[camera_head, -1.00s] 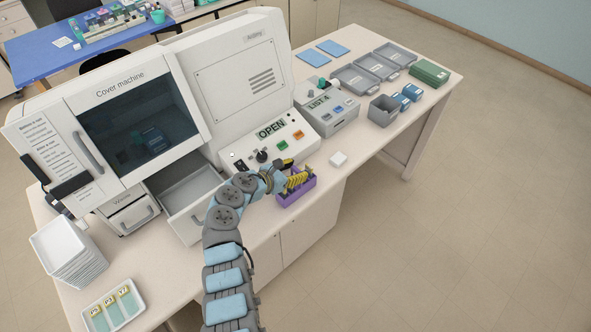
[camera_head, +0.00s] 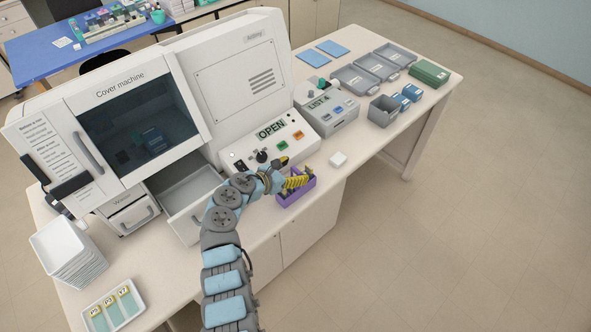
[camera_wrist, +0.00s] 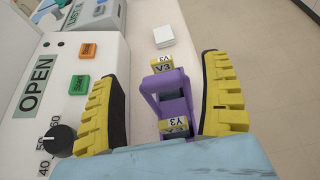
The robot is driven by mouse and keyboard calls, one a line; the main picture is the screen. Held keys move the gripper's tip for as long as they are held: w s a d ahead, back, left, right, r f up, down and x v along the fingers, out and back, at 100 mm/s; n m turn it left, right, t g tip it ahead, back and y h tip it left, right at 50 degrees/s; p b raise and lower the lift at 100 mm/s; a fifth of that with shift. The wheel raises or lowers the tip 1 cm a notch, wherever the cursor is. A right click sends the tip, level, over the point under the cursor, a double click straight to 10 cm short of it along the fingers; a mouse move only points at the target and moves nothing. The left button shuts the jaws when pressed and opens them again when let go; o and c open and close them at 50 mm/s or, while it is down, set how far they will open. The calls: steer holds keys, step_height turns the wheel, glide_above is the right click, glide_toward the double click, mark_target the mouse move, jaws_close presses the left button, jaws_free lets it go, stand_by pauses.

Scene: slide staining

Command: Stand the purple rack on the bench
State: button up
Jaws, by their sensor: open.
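The purple rack (camera_head: 297,198) stands upright on the bench near its front edge, in front of the machine's control panel. In the wrist view the rack (camera_wrist: 172,84) shows its raised handle and slides with yellow labels reading V3 and Y3. My gripper (camera_wrist: 162,90) is open, with its yellow ribbed fingers on either side of the rack. Gaps show between both fingers and the rack. In the head view my gripper (camera_head: 288,171) is at the rack and one finger partly covers it. The rack's base is mostly hidden in the wrist view.
The cover machine (camera_head: 125,90) is behind, with an open drawer (camera_head: 190,195) left of my gripper. A small white block (camera_head: 338,159) lies right of the rack. A LIST-4 device (camera_head: 325,110) and grey trays (camera_head: 355,78) stand further right. Bare bench lies around the white block.

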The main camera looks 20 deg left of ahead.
steer(key=v, duration=1.1)
steer(key=shift+s, duration=0.2)
steer(key=shift+r, duration=0.25)
